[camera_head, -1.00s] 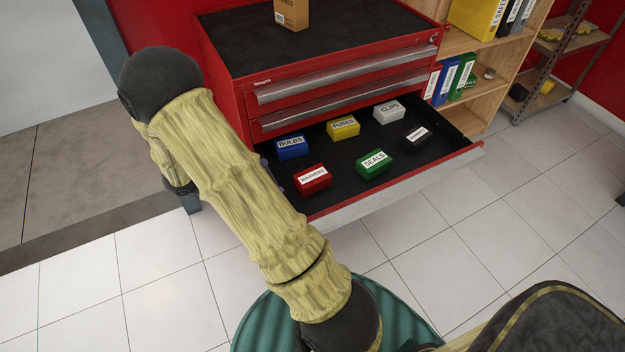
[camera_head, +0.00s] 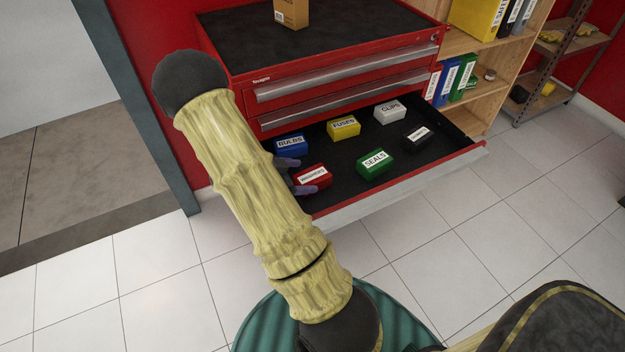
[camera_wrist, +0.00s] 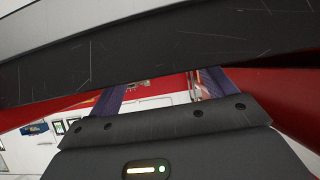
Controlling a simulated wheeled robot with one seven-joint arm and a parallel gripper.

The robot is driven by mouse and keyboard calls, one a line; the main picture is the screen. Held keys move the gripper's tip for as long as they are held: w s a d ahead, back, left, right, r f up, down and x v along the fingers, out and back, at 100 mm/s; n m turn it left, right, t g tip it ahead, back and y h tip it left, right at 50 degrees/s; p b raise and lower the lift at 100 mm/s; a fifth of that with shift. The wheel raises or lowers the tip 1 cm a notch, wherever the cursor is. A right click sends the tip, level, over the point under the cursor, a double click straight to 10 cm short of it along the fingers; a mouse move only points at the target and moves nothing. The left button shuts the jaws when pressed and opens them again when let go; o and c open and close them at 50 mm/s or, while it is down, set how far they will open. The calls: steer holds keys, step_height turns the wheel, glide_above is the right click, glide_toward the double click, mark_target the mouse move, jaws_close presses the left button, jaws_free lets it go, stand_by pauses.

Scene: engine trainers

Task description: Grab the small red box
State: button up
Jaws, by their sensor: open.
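The small red box (camera_head: 314,176) with a white label lies in the open drawer (camera_head: 345,204), at its near left. My gripper (camera_head: 296,175) is open at the box's left end. One purple finger shows behind the box, near the blue box, and the other shows at its front left. I cannot tell whether either finger touches it. In the wrist view my gripper's purple fingers (camera_wrist: 161,92) stand apart, and a dark band crosses in front of them. I cannot make out the red box there.
A blue box (camera_head: 291,145) sits just behind the red one. Yellow (camera_head: 343,126), white (camera_head: 390,111), green (camera_head: 375,164) and black (camera_head: 416,138) boxes share the drawer. Closed drawers of the red cabinet (camera_head: 340,87) rise behind. A wooden shelf (camera_head: 490,60) stands at right.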

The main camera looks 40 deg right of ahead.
mark_target(313, 175)
steer(key=x, duration=0.2)
steer(key=w+b+x, duration=0.1)
steer(key=x, duration=0.1)
steer(key=shift+s+f, duration=0.15)
steer(key=shift+f, duration=0.15)
steer(key=shift+s+d+f, duration=0.1)
steer(key=shift+d+f, duration=0.05)
steer(key=shift+d, duration=0.35)
steer(key=shift+c, duration=0.2)
steer(key=c, duration=1.1)
steer(key=shift+c, duration=0.2)
step_height(313, 175, up, 10)
steer(key=shift+r+p, duration=0.1)
steer(key=shift+p, duration=1.15)
